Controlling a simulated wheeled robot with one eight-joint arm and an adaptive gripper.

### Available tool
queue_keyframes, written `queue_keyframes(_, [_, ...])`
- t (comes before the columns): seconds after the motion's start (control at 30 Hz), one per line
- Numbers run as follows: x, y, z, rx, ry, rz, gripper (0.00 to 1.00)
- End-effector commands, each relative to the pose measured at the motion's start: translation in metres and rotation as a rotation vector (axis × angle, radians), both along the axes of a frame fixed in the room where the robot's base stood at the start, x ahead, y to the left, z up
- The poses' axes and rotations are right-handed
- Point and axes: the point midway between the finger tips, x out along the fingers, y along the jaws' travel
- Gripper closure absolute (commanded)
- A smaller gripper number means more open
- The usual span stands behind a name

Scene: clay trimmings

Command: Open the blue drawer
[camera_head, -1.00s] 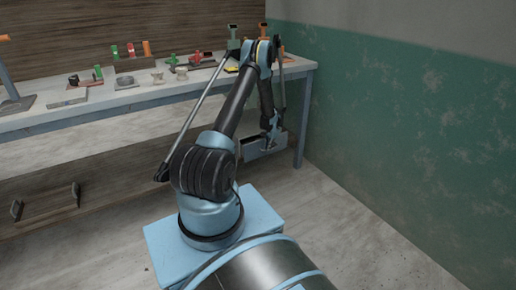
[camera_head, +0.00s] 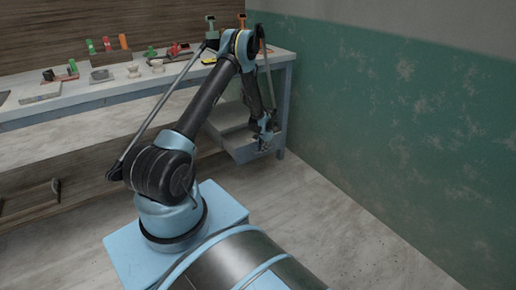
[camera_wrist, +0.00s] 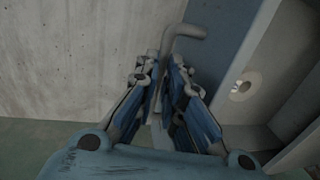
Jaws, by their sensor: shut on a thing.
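The blue drawer (camera_head: 243,153) is under the right end of the workbench and stands pulled out, its pale inside (camera_head: 228,116) showing from above. In the wrist view its blue front (camera_wrist: 224,38) runs down the middle right. A grey bent bar handle (camera_wrist: 187,31) is on that front. My gripper (camera_head: 264,143) is at the drawer front, and in the wrist view its fingers (camera_wrist: 165,95) are closed around the handle. The lower part of the handle is hidden between the fingers.
A pale ring-shaped thing (camera_wrist: 245,86) shows on the drawer side in the wrist view. A wooden drawer (camera_head: 30,202) is at the lower left. The green wall (camera_head: 370,130) stands close on the right. Small tools and pots lie on the bench top (camera_head: 110,87). The floor in front is clear.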

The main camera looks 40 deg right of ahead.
Motion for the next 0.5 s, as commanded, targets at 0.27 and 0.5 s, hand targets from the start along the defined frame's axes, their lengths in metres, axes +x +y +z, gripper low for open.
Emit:
queue_keyframes(0.27, [-0.006,-0.0028,-0.0007,-0.003,0.002,-0.005,1.0])
queue_keyframes(0.5, [-0.0065,-0.0029,-0.0008,-0.002,0.001,-0.005,0.75])
